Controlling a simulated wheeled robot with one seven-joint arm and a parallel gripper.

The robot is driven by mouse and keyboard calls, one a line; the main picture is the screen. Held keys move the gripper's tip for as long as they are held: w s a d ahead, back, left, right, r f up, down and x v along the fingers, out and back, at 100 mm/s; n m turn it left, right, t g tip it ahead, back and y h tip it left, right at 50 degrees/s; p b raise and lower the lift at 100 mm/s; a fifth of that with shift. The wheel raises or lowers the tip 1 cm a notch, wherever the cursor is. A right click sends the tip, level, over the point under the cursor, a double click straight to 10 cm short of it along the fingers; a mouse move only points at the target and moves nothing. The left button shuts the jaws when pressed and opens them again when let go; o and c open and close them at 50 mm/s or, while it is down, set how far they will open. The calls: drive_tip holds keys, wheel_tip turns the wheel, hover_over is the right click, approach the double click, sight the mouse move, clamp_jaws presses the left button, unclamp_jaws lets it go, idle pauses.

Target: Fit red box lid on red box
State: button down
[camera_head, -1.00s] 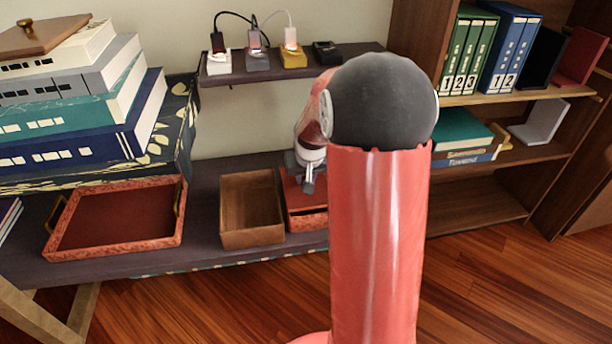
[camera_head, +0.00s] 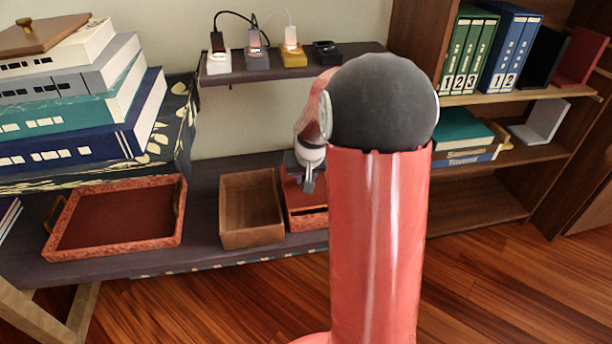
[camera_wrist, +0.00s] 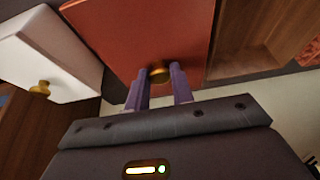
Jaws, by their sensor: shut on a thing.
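My gripper (camera_head: 309,188) is shut on the gold knob (camera_wrist: 159,72) of the red box lid (camera_wrist: 145,32). In the wrist view the two purple fingers stand on either side of the knob. In the head view the red lid (camera_head: 296,198) is at the red box (camera_head: 306,222) on the lower shelf. My arm hides the right part of both. A dark strip shows between lid and box front, so I cannot tell whether the lid is fully seated.
An open brown wooden box (camera_head: 250,238) stands close to the left of the red box. A red tray (camera_head: 155,245) lies further left. An upper shelf (camera_head: 250,76) with chargers hangs above. A white lid (camera_wrist: 45,50) with a gold knob shows in the wrist view.

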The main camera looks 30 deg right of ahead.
drive_tip(key=shift+f+b, duration=0.9)
drive_tip(key=shift+f, duration=0.1)
idle(0.4)
drive_tip(key=c, duration=1.1)
unclamp_jaws()
drive_tip(key=v, duration=0.6)
drive_tip(key=shift+s+r+p, duration=0.15)
drive_tip(key=shift+r+p, duration=0.1)
drive_tip(key=shift+p, duration=0.15)
drive_tip(key=shift+s+a+r, duration=0.1)
drive_tip(key=shift+s+r, duration=0.15)
drive_tip(key=shift+r, duration=0.25)
